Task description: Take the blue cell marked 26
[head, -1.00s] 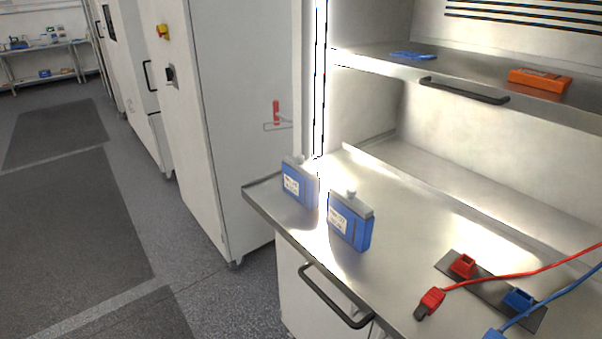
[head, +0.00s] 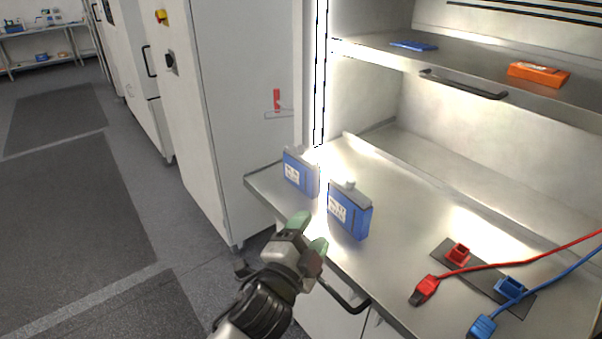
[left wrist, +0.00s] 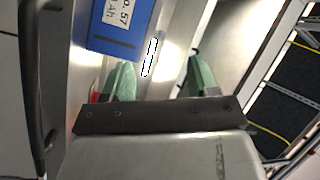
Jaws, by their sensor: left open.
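Two blue cells with grey tops and white labels stand upright on the steel bench: a left one (head: 298,176) and a right one (head: 349,212). The number 26 cannot be read on either. My left gripper (head: 309,234) is open and empty, in front of the cells at the bench's front edge, apart from both. In the left wrist view, a blue cell (left wrist: 112,40) with a partly cut-off label reading "0.57 Ah" shows beyond the left fingertip; I cannot tell which of the two it is. My right gripper is out of view.
A red lead (head: 425,290) and a blue lead (head: 482,326) lie at the bench's right, beside a dark plate with red and blue sockets. A shelf above holds a blue item (head: 413,45) and an orange box (head: 538,75). A handle (head: 345,298) juts below the bench edge.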

